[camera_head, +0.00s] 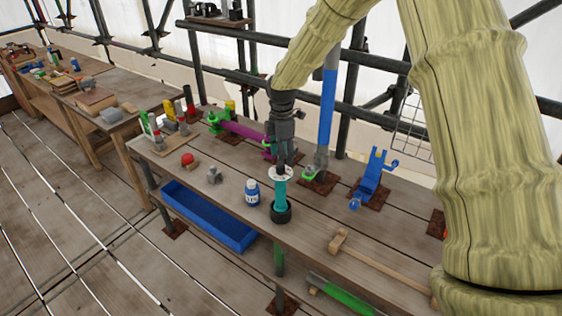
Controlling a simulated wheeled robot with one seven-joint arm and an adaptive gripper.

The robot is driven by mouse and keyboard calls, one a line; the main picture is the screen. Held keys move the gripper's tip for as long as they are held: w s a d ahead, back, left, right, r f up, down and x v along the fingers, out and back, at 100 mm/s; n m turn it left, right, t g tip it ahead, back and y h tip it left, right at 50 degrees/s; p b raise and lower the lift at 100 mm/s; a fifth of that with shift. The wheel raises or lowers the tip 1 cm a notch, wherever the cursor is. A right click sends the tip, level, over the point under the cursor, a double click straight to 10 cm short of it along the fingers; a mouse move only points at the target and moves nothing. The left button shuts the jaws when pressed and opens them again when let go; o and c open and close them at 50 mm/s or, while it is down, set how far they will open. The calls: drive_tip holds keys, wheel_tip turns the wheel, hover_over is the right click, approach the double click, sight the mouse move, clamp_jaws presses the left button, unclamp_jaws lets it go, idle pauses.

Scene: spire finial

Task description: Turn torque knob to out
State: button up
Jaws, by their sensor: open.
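My gripper (283,160) is dark grey and points down over the workbench, its jaws open. Its tips are just above or at the white disc (281,173) on top of an upright teal cylinder (280,193) with a black round base (280,214). I cannot tell whether the tips touch the disc or sit around it. No part is clearly marked as the torque knob, and I see no "out" mark.
The workbench (235,208) also holds a blue-and-white bottle (252,192), a grey fitting (214,176), a blue bracket (374,173) and a wooden mallet (380,263). A blue upright tube (327,105) stands behind right of my gripper. A blue tray (207,215) sits below.

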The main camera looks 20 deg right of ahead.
sight(281, 169)
drive_tip(key=f, duration=0.1)
drive_tip(key=w+f+p, duration=0.1)
drive_tip(key=f, duration=0.2)
drive_tip(key=shift+w+a+f, duration=0.1)
drive_tip(key=shift+w, duration=0.15)
drive_tip(key=shift+s+f+p, duration=0.4)
drive_tip(key=shift+s+f, duration=0.05)
drive_tip(key=shift+s, duration=0.05)
drive_tip(key=shift+w+f, duration=0.3)
drive_tip(key=shift+f, duration=0.05)
drive_tip(key=shift+s+r, duration=0.1)
drive_tip(key=shift+s, duration=0.05)
drive_tip(key=c, duration=1.1)
drive_tip(key=shift+o, duration=0.2)
